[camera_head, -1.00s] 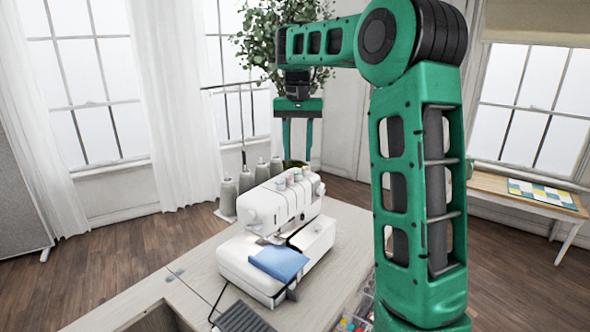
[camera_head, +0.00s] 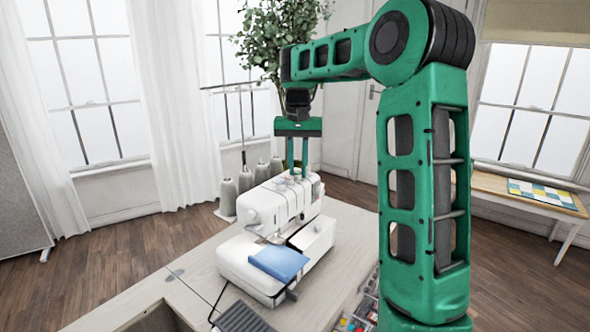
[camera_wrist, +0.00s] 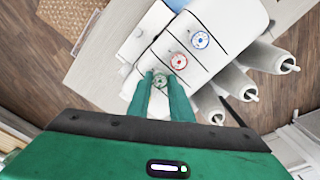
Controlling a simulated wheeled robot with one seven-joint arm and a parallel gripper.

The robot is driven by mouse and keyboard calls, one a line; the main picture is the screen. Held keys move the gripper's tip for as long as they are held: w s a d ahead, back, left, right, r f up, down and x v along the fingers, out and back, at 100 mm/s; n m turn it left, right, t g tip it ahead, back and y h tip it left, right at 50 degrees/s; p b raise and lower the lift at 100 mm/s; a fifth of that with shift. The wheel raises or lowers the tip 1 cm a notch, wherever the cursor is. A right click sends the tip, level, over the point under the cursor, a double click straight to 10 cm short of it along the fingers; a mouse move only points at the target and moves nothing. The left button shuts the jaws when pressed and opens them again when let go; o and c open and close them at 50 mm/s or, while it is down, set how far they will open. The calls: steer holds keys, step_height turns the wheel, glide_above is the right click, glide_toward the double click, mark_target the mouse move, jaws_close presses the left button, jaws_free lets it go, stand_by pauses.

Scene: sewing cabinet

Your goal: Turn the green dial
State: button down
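The green dial (camera_wrist: 160,80) is on the top of the white sewing machine (camera_head: 262,268), nearest my gripper in a row with a red dial (camera_wrist: 178,61) and a blue dial (camera_wrist: 200,40). My gripper (camera_wrist: 160,77) points down onto the machine top, its two green fingers on either side of the green dial. The fingers are drawn in and appear to be shut on it; the exact contact is too small to see. In the head view my gripper (camera_head: 298,177) is at the machine top, and its fingers partly cover the dials.
Several grey thread cones (camera_head: 245,181) stand behind the machine, close to my gripper. Blue cloth (camera_head: 279,262) lies at the machine's front. The wooden table (camera_head: 205,266) has bare room to the left. A plant (camera_head: 262,40) stands behind my arm.

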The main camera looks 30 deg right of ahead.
steer(key=shift+a+m, duration=0.1)
steer(key=shift+m, duration=0.2)
steer(key=shift+w+r+m, duration=0.1)
steer(key=shift+m, duration=2.5)
steer(key=shift+a, duration=0.1)
steer(key=c, duration=1.6)
jaws_free()
steer(key=shift+c, duration=0.2)
steer(key=shift+o, duration=0.3)
step_height(320, 180, up, 11)
steer(key=shift+f, duration=0.2)
